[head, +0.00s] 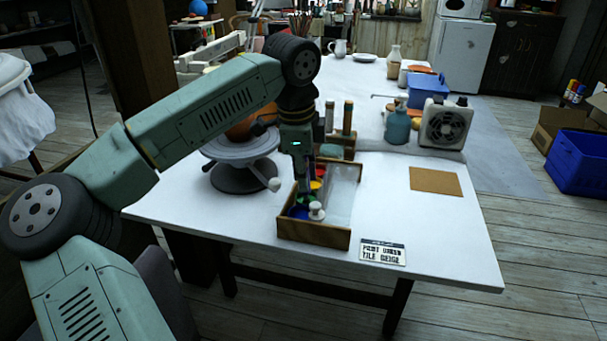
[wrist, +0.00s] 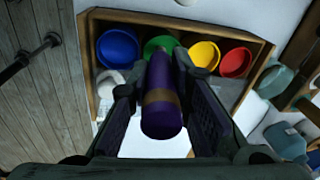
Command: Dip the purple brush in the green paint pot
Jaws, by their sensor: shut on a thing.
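My gripper (wrist: 163,72) is shut on the purple brush (wrist: 162,112), which has a brown band around its handle. In the wrist view the brush points away from me, its far end overlapping the green paint pot (wrist: 154,44). The bristles are hidden, so I cannot tell whether they touch the paint. In the head view my gripper (head: 304,182) hangs pointing down over the left side of the wooden tray (head: 312,236), and the green pot (head: 306,200) is partly hidden.
The blue pot (wrist: 118,48) is left of the green one; the yellow (wrist: 204,55) and red (wrist: 235,63) pots are right. A white object (head: 317,211) sits in the tray near blue. A turntable (head: 240,178) stands left of the tray. Table right of the tray is mostly clear.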

